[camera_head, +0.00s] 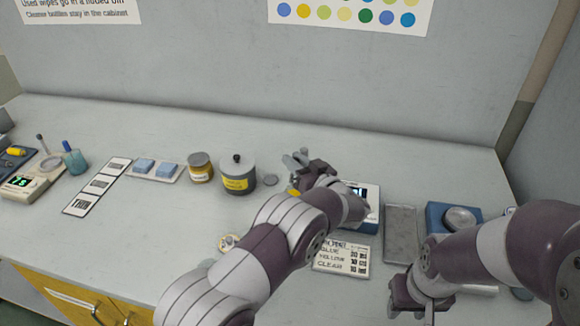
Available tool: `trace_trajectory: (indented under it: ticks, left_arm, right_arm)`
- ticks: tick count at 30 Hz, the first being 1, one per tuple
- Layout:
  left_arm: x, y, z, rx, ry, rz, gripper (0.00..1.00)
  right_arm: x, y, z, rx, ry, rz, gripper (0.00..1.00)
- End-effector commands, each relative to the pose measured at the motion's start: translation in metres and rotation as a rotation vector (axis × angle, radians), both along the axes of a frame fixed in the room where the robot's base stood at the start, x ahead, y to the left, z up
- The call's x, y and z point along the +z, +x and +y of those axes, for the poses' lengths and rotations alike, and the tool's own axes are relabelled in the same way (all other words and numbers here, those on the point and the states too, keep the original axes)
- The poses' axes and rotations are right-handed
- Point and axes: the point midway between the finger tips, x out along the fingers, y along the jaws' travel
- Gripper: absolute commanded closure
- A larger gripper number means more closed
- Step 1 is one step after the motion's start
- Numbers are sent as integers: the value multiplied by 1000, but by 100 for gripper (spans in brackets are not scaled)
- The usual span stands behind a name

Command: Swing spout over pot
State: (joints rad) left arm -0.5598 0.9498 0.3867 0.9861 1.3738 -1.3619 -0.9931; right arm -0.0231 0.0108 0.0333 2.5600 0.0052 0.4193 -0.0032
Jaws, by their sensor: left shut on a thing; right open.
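A dark grey lidded pot (238,177) with a black knob and a yellow label stands upright near the middle of the bench. My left gripper (297,162) is to the right of the pot, apart from it. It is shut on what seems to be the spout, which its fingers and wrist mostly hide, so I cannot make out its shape. A small yellow part shows just below the wrist. My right gripper (420,308) is open at the front right, pointing down, with nothing seen between its fingers.
An amber jar (200,168) stands left of the pot, by a tray with blue blocks (155,170). A label card (341,256), grey tray (401,232) and blue device with a round metal dish (459,218) lie to the right. The left front bench is clear.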

Motion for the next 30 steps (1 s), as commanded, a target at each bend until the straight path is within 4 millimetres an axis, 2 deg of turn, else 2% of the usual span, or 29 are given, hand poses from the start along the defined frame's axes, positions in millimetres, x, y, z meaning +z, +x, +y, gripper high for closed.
trace_trajectory:
  ticks: [1,9,26,27,28,30]
  left_arm:
    - [-4,0,-3,22,-1,-3,100]
    - [-1,-1,-9,118,-1,-3,100]
    - [2,-1,-10,143,-1,-5,100]
    - [2,-1,-10,143,-1,-5,67]
    - [2,-1,-10,143,-1,-5,57]
    - [2,-1,-10,143,-1,-5,54]
  right_arm:
    - [-7,0,0,0,0,0,57]
    - [-18,0,0,0,0,0,57]
    - [-19,0,0,0,0,0,57]
    - [-19,0,0,0,0,0,57]
    - [-19,0,0,0,0,0,57]
    - [-19,0,0,0,0,0,57]
